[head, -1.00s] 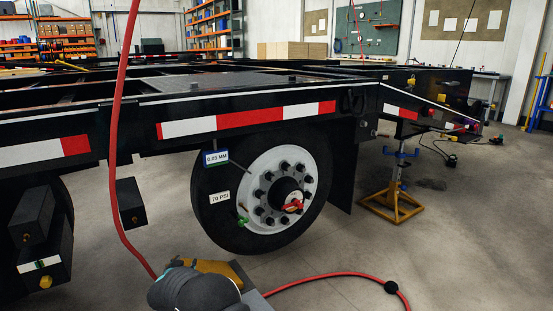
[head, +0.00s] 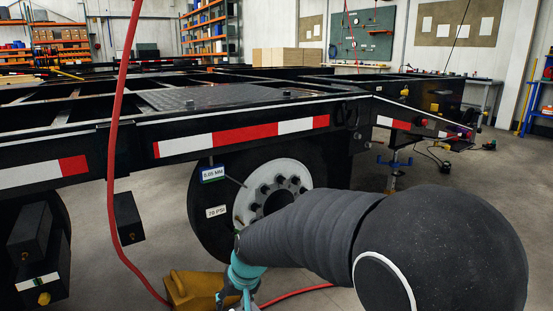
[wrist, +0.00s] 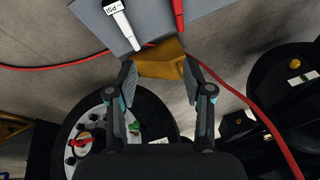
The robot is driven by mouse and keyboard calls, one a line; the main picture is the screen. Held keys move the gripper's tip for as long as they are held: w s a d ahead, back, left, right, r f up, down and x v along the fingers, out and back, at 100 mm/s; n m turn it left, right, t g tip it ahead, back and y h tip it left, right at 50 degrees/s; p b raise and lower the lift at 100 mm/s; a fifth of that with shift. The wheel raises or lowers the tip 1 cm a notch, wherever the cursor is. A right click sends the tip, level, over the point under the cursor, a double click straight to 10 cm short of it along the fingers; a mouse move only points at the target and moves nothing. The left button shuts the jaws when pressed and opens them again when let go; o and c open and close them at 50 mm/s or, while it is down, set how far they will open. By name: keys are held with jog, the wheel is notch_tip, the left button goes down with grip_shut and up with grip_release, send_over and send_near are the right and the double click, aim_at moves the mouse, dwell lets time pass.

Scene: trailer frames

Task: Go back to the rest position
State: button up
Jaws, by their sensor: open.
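My gripper (wrist: 160,82) is open in the wrist view, its two fingers spread apart with nothing gripped between them. A yellow piece (wrist: 160,60) shows just beyond the fingertips, at the edge of a grey board; I cannot tell its exact distance. In the head view, the yellow piece (head: 192,289) is at the bottom, left of my wrist. My dark arm crosses the lower right and hides part of the wheel (head: 215,190). The fingers are not clear there.
The black trailer frame (head: 130,140) spans the head view. A red hose (head: 113,160) hangs at left. The grey board (wrist: 115,45) holds a white gauge (wrist: 122,20) and a red-tipped tool (wrist: 178,12). A jack stand (head: 393,175) is partly hidden by my arm. Floor is open at right.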

jog(key=s+d+r+m+t+h+p, duration=0.1)
jog(key=s+d+r+p, duration=0.2)
jog(key=s+d+r, duration=0.6)
jog(key=s+d+r+m+t+h+p, duration=0.2)
jog(key=s+d+r, duration=0.8)
jog(key=d, duration=0.7)
jog(key=shift+s+p, duration=0.5)
jog(key=shift+s, duration=0.35)
